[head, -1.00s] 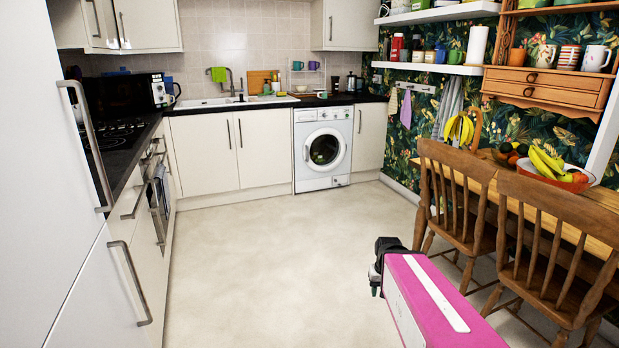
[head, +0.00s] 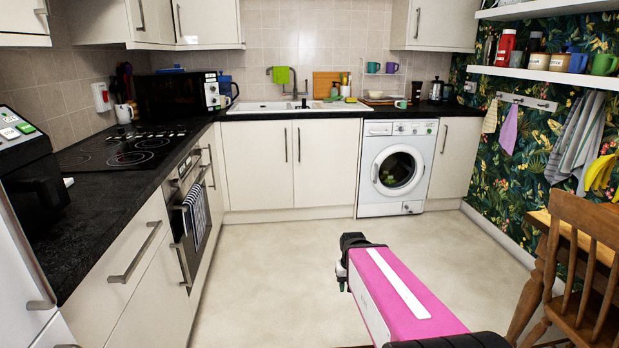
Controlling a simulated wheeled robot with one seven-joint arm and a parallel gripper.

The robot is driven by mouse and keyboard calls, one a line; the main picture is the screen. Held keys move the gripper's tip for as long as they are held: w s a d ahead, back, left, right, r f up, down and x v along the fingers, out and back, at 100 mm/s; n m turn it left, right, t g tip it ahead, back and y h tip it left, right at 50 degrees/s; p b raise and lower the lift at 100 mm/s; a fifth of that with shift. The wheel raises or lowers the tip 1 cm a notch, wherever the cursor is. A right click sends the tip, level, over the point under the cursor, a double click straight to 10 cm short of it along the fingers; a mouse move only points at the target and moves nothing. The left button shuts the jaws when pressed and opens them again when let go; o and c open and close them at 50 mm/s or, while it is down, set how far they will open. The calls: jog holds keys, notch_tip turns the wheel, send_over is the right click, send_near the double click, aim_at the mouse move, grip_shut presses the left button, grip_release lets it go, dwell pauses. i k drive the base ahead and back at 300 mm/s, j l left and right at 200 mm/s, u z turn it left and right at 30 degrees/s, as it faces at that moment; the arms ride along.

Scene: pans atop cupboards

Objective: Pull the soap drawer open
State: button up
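The washing machine (head: 396,172) stands under the worktop at the back, right of the white cupboards. Its soap drawer (head: 379,129) is the small panel at the upper left of its front, and it looks shut. My arm reaches in from the bottom with a pink link. My gripper (head: 345,268) is at its far end, low over the floor, well short of the machine and apart from it. Its fingers are small and dark, and I cannot see whether they are open.
Clear floor (head: 280,262) lies between me and the machine. An oven (head: 190,205) with a towel and drawers line the left. A wooden chair (head: 580,265) and table stand at the right. A black worktop (head: 110,215) edges the left side.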

aim_at(382, 129)
jog(key=i+z, duration=0.1)
jog(key=i, duration=0.75)
jog(key=i+j+z, duration=0.15)
jog(key=i, duration=0.75)
